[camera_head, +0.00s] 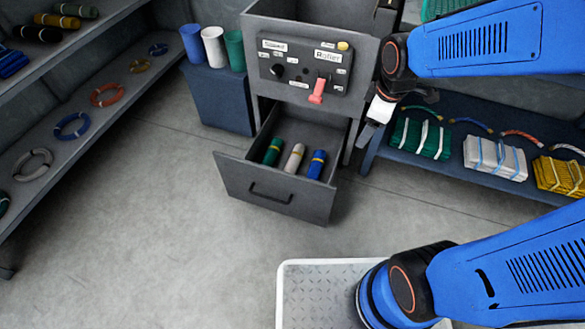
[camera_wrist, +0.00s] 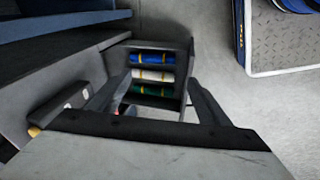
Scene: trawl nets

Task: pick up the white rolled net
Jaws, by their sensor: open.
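The white rolled net (camera_head: 294,158) lies in the open drawer (camera_head: 262,194) between a green roll (camera_head: 273,151) and a blue roll (camera_head: 317,164). It has a yellowish band. In the wrist view the white rolled net (camera_wrist: 152,75) lies between the blue roll (camera_wrist: 152,58) and the green roll (camera_wrist: 150,90), seen between my fingers. My gripper (camera_head: 368,128) is open, to the right of the drawer and above it, apart from the rolls. In the wrist view my gripper's fingers (camera_wrist: 160,84) frame the drawer, with nothing held.
A control panel (camera_head: 305,69) with a red lever (camera_head: 317,91) is above the drawer. Right is a low bench (camera_head: 440,172) with folded nets. Left is a shelf (camera_head: 60,165) with rope coils. Floor before the drawer is clear.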

